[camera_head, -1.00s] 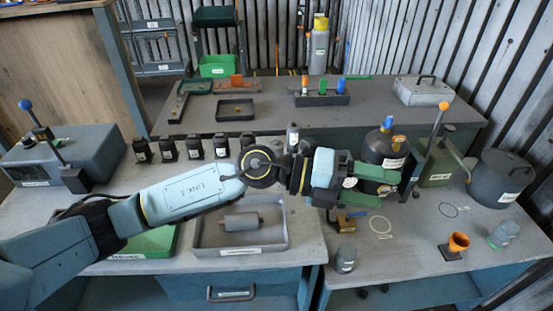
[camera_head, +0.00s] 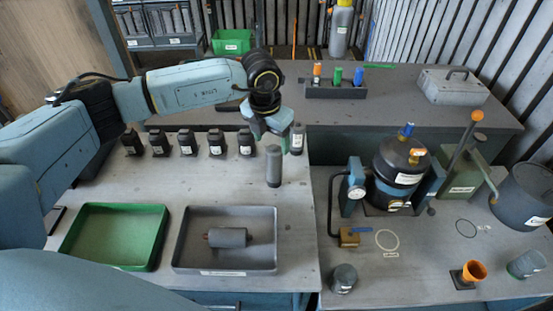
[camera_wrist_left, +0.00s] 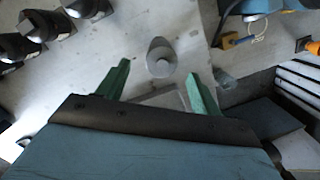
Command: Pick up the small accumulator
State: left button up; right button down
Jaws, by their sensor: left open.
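A small grey cylinder (camera_head: 274,166), which I take for the small accumulator, stands upright on the left table, right of the row of black bottles. My left gripper (camera_head: 270,138) points down just above and behind it, open and empty. In the left wrist view the cylinder (camera_wrist_left: 160,57) shows ahead, between the two spread green fingers (camera_wrist_left: 158,72), and does not appear to be touched. Another grey cylinder (camera_head: 228,237) lies on its side in a grey tray (camera_head: 190,267). My right gripper is not in view.
A green tray (camera_head: 75,232) is empty at front left.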

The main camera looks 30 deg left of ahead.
aim_at(273, 151)
pick_arm(q)
jog(key=f, duration=0.3)
jog(key=shift+w+d+f, duration=0.1)
jog(key=shift+w, duration=0.1)
notch_tip(273, 151, down, 3)
jog(key=shift+w+d+f+p, duration=0.1)
jog(key=shift+p, duration=0.35)
jog(key=shift+w+f, duration=0.2)
jog(key=shift+f, duration=1.4)
jog(key=shift+w, duration=0.15)
jog(key=c, duration=1.3)
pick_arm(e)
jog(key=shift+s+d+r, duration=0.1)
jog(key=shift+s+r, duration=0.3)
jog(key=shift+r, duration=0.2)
